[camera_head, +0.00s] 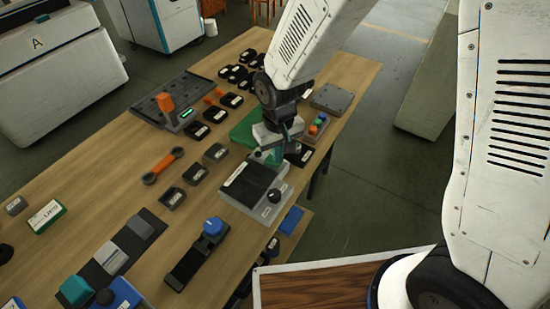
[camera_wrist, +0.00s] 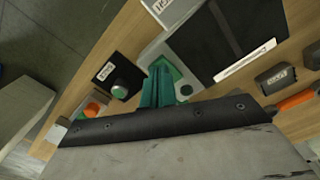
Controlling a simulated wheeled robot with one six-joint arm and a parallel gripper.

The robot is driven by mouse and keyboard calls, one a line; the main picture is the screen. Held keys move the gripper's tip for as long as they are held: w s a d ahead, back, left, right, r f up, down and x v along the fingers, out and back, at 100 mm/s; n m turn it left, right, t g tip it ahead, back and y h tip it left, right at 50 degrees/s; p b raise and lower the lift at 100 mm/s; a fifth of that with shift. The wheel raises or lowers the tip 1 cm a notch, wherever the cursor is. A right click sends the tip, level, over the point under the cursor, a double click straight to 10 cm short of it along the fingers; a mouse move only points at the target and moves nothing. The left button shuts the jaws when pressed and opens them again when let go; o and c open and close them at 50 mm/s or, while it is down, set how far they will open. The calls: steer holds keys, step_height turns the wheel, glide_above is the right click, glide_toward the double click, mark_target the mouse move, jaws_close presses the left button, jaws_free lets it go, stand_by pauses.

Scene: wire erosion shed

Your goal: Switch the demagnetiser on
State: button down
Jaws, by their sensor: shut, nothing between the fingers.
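The grey box with a flat dark top plate and white labels (camera_head: 243,186), which I take for the demagnetiser, stands near the table's right edge. A dark round knob (camera_head: 274,195) is on its near right side. The dark plate (camera_wrist: 220,38) fills the upper middle of the wrist view. My gripper (camera_head: 272,157) is over the box's far end, fingers pointing down. The fingers partly hide this spot.
A black labelled block with a knob (camera_wrist: 118,82) and a grey box with coloured buttons (camera_head: 316,127) stand close to my gripper. A blue-knobbed black device (camera_head: 197,252), an orange-ended tool (camera_head: 164,165) and several black labelled blocks share the table.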

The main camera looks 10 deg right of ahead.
steer(key=shift+f, duration=0.4)
steer(key=shift+r, duration=3.5)
steer(key=shift+s+d, duration=0.15)
steer(key=shift+s, duration=0.15)
steer(key=s+d+r+m+t, duration=0.1)
steer(key=s+d+r+m, duration=0.3)
steer(key=s+d+r, duration=1.4)
steer(key=s+d, duration=0.1)
steer(key=d, duration=0.1)
steer(key=shift+d+r, duration=0.35)
steer(key=shift+r, duration=0.05)
